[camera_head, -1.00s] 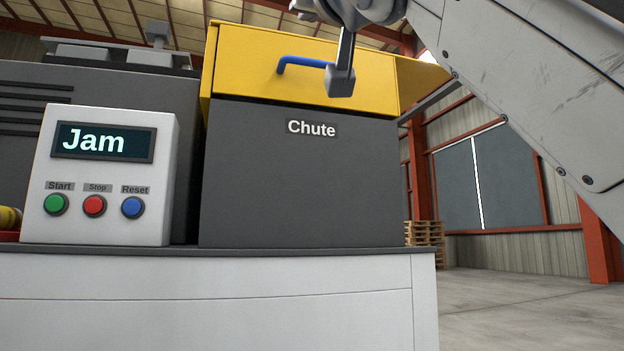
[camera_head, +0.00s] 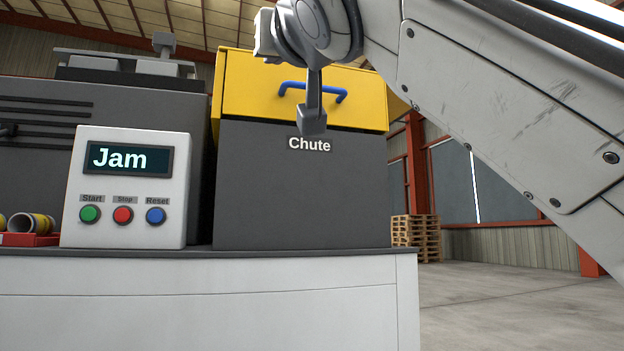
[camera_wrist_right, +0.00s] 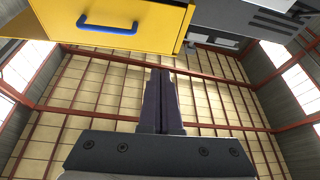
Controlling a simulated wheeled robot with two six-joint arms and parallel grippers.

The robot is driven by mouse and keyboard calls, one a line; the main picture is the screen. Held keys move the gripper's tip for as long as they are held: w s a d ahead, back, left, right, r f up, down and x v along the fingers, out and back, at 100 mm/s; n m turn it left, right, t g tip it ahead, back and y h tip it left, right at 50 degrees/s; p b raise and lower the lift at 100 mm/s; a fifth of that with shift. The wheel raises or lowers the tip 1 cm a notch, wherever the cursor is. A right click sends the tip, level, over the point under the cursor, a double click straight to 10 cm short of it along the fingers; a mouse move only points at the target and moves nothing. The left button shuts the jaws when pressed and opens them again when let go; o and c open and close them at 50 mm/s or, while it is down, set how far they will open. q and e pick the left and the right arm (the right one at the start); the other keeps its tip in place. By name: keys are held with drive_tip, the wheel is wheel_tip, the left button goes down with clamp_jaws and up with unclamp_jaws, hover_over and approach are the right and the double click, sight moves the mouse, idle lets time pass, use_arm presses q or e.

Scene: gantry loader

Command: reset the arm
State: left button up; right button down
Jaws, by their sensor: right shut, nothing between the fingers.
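My right arm (camera_head: 500,110) comes in from the upper right in the head view. Its gripper (camera_head: 312,122) points down in front of the chute's yellow cover (camera_head: 250,85), just above the "Chute" label. In the right wrist view the fingers (camera_wrist_right: 160,75) are together with nothing between them, apart from the blue handle (camera_wrist_right: 108,28). In the head view the gripper hides the middle of that handle (camera_head: 292,86). My left gripper is not in view.
The control panel (camera_head: 125,230) reads "Jam" and has green, red and blue buttons. Rolls (camera_head: 35,222) lie in a red tray at the left. The white base (camera_head: 200,300) stands in front. A pallet stack (camera_head: 416,237) and open floor are at the right.

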drive_tip(key=w+a+f+n+g+h+p, duration=0.1)
drive_tip(key=w+a+f+g+p, duration=0.15)
drive_tip(key=f, duration=0.35)
drive_tip(key=w+a+f+n+g+p, duration=0.1)
drive_tip(key=w+a+f+g+p, duration=0.15)
drive_tip(key=f+p, duration=0.2)
drive_tip(key=w+a+f+n+g+h+p, duration=0.1)
drive_tip(key=f+g+p, duration=0.2)
drive_tip(key=f, duration=0.4)
wheel_tip(320, 180, down, 10)
drive_tip(key=s+d+g+h+p, duration=0.1)
drive_tip(key=s+d+g+p, duration=0.1)
drive_tip(key=g+p, duration=0.15)
drive_tip(key=s+d+f+m+g+h+p, duration=0.1)
drive_tip(key=s+d+f+g+h+p, duration=0.1)
drive_tip(key=s+d+f+g+p, duration=0.6)
drive_tip(key=s+d+f+g+h+p, duration=0.25)
drive_tip(key=s+d+f, duration=0.35)
drive_tip(key=s+f, duration=0.55)
wheel_tip(320, 180, up, 38)
drive_tip(key=t+p, duration=0.1)
drive_tip(key=p, duration=3.6)
drive_tip(key=shift+a, duration=0.2)
